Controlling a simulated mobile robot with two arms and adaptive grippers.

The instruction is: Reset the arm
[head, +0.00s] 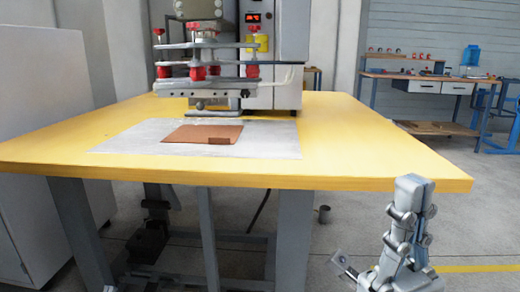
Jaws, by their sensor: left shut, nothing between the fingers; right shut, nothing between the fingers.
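My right gripper (412,184) shows at the lower right of the head view, grey and jointed, its fingers pointing up. It is shut and empty, in front of the table's right front corner and apart from it. A small flat grey bracket sticks out at its left side, lower down. My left gripper is not in view. On the yellow table (370,150), a brown sheet (190,134) with a darker small patch lies flat on a pale grey plate (270,145).
A welding press (205,72) with red knobs stands behind the plate, beside a grey control cabinet (282,70). The right side of the tabletop is clear. A workbench (425,80) stands at the back right. A grey cabinet (40,110) stands at the left.

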